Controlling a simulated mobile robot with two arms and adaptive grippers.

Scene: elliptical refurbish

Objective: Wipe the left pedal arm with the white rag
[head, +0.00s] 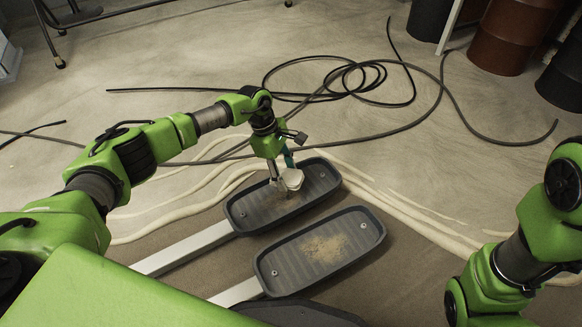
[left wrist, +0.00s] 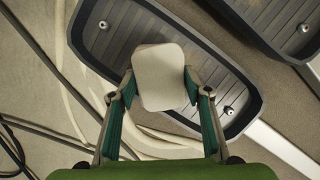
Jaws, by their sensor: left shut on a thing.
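My left gripper (head: 284,176) is shut on the white rag (head: 292,180), low over the tread of the left pedal (head: 318,178). The left wrist view shows the pale rag (left wrist: 160,78) between the two fingers of my left gripper (left wrist: 159,88). I cannot tell whether the rag touches the tread. The left pedal arm (head: 185,248), a light metal bar, runs from the pedal's near end to the lower left. It also shows in the left wrist view (left wrist: 285,150). A brownish dusty patch lies on the left tread near the rag. My right gripper is out of view.
The right pedal (head: 300,270) lies beside the left one, with tan dust (head: 325,248) on its tread and its own light bar (head: 237,292). Black cables (head: 350,75) lie loosely on the floor behind. Drums (head: 512,35) stand at the back right.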

